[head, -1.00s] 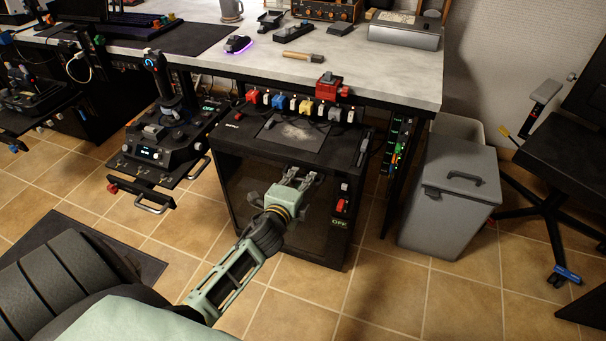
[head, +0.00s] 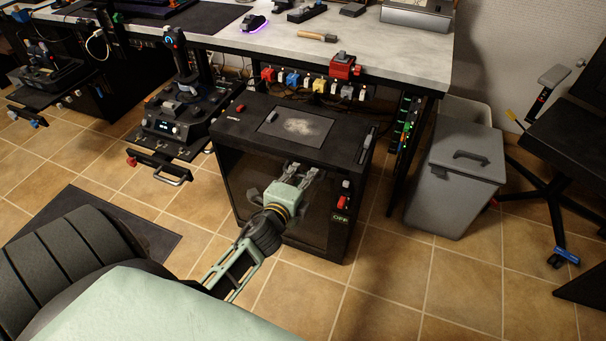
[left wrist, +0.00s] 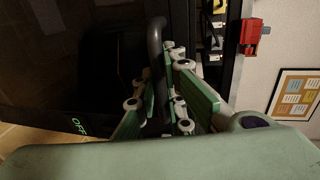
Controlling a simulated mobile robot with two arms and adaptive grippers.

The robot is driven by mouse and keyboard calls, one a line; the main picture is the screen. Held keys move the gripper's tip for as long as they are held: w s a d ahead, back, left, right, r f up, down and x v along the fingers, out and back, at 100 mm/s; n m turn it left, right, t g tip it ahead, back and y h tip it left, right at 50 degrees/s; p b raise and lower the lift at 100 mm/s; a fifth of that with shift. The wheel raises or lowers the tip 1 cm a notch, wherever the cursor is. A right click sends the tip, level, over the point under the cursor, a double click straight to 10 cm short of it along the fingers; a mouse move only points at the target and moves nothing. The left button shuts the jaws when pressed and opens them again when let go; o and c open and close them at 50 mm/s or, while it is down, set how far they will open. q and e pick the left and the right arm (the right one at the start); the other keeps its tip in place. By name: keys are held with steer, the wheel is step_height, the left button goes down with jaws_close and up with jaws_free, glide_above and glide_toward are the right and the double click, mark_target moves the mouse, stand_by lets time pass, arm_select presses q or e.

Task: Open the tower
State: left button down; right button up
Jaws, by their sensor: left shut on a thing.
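The black tower (head: 240,195), with a dark see-through front, stands on the floor, its top partly out in front of the desk edge. My left gripper (head: 303,173) is at the upper part of its front. In the left wrist view, the fingers (left wrist: 160,108) are shut around a dark, curved bar handle (left wrist: 155,55) on the tower. A red switch (head: 343,203) is on the right of the tower's front. The front looks closed. My right gripper is not in view.
The desk (head: 400,62) overhangs behind the tower. A joystick stand (head: 180,115) is left of it and a grey bin (head: 455,180) right of it. A chair (head: 560,125) stands at far right. The tiled floor in front is mostly free.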

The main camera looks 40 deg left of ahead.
arm_select(q)
steer(key=shift+s+f, duration=0.1)
steer(key=shift+f, duration=0.1)
steer(key=c, duration=2.2)
jaws_free()
steer(key=shift+o, duration=0.6)
steer(key=shift+r, duration=0.1)
steer(key=v, duration=1.2)
